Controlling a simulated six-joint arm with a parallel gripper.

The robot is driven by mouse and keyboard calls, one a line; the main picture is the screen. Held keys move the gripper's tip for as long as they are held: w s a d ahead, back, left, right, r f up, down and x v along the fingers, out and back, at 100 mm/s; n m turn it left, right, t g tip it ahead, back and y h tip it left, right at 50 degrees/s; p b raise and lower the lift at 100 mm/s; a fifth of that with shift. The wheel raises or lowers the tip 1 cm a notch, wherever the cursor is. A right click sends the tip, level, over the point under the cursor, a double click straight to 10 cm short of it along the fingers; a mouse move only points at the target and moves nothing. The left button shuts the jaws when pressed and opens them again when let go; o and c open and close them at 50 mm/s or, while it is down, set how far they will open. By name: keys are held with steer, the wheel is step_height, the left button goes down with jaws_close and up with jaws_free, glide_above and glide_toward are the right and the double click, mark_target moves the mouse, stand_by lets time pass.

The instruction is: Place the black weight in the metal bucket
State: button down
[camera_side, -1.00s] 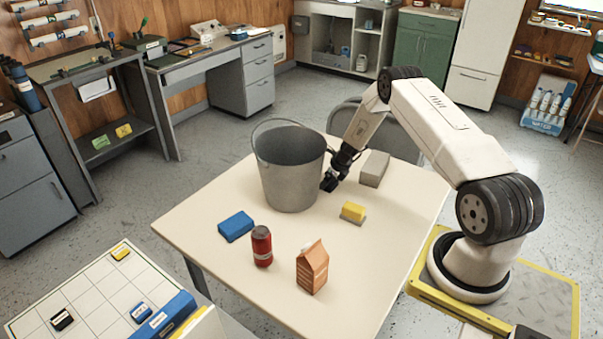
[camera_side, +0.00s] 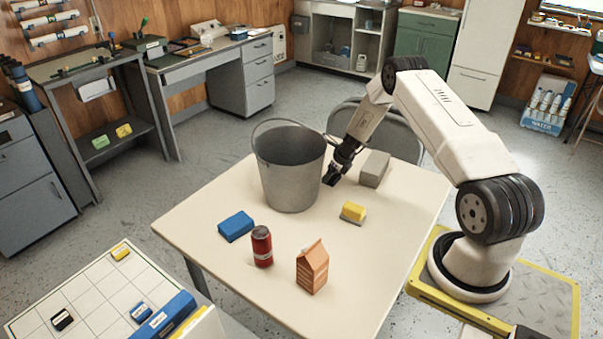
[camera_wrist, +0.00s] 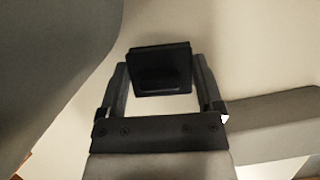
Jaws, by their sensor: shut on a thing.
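The black weight (camera_wrist: 160,70) is a dark block held between the two fingers of my gripper (camera_wrist: 160,88) in the wrist view. My gripper also shows in the side view (camera_side: 332,178), low over the table just right of the metal bucket (camera_side: 290,172). The weight is hard to tell from the dark fingers there. The bucket is grey, upright and open at the top, with its handle raised at the back rim. Its grey side (camera_wrist: 45,60) fills the left of the wrist view. The weight is outside the bucket, below rim height.
A grey block (camera_side: 374,169) lies right of my gripper. A yellow and grey sponge (camera_side: 353,212), a blue block (camera_side: 236,226), a red can (camera_side: 262,247) and an orange carton (camera_side: 312,268) stand nearer the front of the table (camera_side: 400,215). The table's right side is clear.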

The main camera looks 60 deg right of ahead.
step_height(320, 180, up, 9)
steer(key=shift+r, duration=0.1)
steer(key=s+d, duration=0.3)
steer(key=d, duration=0.2)
steer(key=s+d, duration=0.4)
steer(key=d, duration=0.1)
steer(key=s+d, duration=0.3)
steer(key=d, duration=0.3)
steer(key=shift+s, duration=0.35)
